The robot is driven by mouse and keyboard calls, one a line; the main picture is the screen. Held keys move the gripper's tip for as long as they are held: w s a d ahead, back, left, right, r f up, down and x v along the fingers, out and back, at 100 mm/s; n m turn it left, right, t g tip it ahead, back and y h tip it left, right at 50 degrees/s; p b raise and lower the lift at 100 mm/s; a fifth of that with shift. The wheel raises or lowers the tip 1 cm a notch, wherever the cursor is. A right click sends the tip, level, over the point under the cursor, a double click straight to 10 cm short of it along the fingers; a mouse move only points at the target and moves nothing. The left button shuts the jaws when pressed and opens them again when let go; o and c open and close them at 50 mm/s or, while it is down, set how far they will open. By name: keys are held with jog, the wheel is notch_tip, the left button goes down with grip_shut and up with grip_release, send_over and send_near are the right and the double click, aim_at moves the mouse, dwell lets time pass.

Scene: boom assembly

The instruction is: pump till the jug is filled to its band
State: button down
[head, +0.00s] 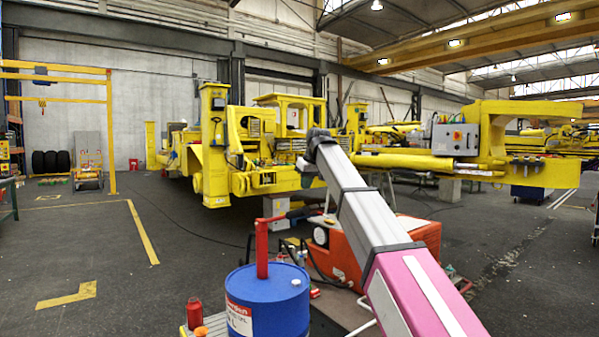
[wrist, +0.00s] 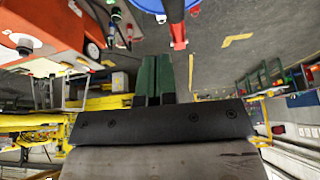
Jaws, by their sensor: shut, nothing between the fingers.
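A blue drum (head: 268,305) with a white label stands at the bottom centre of the head view. A red hand pump (head: 262,250) rises upright from its top, with a red lever (head: 297,213) reaching right. In the wrist view the drum's edge (wrist: 148,4) is at the top, with a red pump part (wrist: 178,22) beside it. My gripper (wrist: 155,60) shows green fingers, shut and empty, pointing toward the pump. I cannot tell whether they touch it. I cannot make out a jug, its band or a liquid level.
A red bottle (head: 194,313) stands left of the drum. An orange-red machine (head: 345,250) with hoses is close on the right, partly behind my arm. A large yellow boom (head: 400,160) crosses behind. Floor on the left is clear, with yellow lines (head: 142,235).

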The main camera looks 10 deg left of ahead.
notch_tip(320, 180, up, 5)
jog(key=s+a, duration=0.1)
jog(key=a, duration=0.1)
jog(key=shift+n, duration=0.3)
jog(key=shift+a+f, duration=0.1)
jog(key=shift+f, duration=3.55)
jog(key=shift+f, duration=5.85)
notch_tip(320, 180, up, 12)
jog(key=shift+f, duration=0.1)
